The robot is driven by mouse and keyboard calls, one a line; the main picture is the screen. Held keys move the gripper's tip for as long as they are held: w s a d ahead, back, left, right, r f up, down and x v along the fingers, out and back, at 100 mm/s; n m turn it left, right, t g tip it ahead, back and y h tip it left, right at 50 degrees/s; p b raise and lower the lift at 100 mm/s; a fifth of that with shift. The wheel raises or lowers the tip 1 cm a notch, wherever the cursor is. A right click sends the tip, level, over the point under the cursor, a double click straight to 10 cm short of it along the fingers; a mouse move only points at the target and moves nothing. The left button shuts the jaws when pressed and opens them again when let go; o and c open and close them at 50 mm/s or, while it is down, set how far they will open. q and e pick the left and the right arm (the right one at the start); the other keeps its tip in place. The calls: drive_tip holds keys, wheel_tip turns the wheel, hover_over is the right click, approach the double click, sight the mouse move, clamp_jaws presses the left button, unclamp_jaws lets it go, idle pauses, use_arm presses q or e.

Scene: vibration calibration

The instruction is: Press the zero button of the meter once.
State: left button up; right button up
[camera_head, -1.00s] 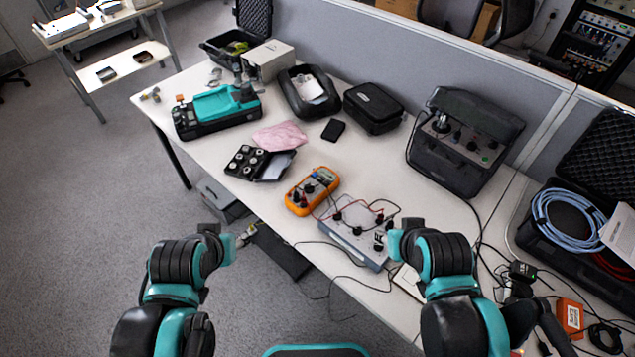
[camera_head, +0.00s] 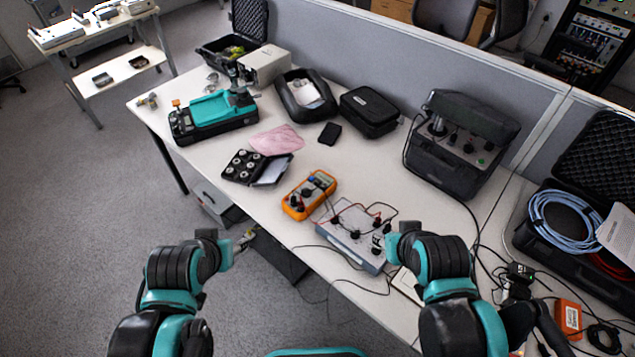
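An orange handheld meter (camera_head: 310,195) lies on the table near its front edge, with a small display at its upper end and a dark dial. Its button labels are too small to read. Leads run from it to a grey box with black knobs (camera_head: 352,238) beside it on the right. My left gripper (camera_head: 246,239) is in front of the table edge, left of and below the meter, apart from it. My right gripper (camera_head: 379,244) is by the grey box's right end, right of the meter. The fingers of both are too small to judge.
A teal and black instrument (camera_head: 212,113), an open case of small round parts (camera_head: 245,167), a pink cloth (camera_head: 277,140) and a black pouch (camera_head: 369,110) lie farther back. A black case with a panel (camera_head: 460,140) stands at right. Loose cables cross the front edge.

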idle(0.8)
clamp_jaws()
idle(1.1)
